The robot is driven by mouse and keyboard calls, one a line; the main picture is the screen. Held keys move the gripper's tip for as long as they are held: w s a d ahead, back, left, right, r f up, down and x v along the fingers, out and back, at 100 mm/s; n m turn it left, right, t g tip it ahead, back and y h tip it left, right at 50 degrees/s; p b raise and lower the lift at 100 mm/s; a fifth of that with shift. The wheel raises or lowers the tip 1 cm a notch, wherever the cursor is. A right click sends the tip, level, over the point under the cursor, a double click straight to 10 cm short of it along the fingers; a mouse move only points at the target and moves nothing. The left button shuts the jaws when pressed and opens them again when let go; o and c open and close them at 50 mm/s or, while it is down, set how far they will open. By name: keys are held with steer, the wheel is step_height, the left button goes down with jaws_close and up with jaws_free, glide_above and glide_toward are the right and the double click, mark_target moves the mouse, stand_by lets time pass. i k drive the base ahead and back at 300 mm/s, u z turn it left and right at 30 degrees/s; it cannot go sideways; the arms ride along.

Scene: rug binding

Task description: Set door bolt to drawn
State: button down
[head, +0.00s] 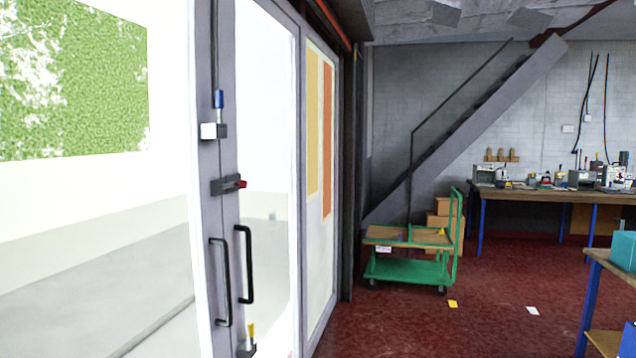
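The glazed double door (230,150) with grey frames stands at the left. On its meeting stiles, a thin vertical rod with a blue grip (219,99) runs down to a pale block (214,131). Below is a dark latch with a red knob (236,184). Low down, a yellow-handled fitting (250,333) sits on a dark bracket, partly cut by the bottom edge. I cannot tell which fitting is the door bolt or whether it is drawn. Two black pull handles (245,264) (219,281) hang between them. My gripper is not in view.
A green trolley (405,270) and stacked boxes (438,213) stand below a staircase (470,130). A workbench (540,197) with tools lines the back wall; another table (606,262) is at the right edge. The red floor (450,325) is mostly clear in front.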

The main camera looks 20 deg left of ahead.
mark_target(242, 184)
steer(key=i, duration=1)
steer(key=u, duration=2.35)
steer(key=i, duration=1.15)
steer(key=z, duration=1.7)
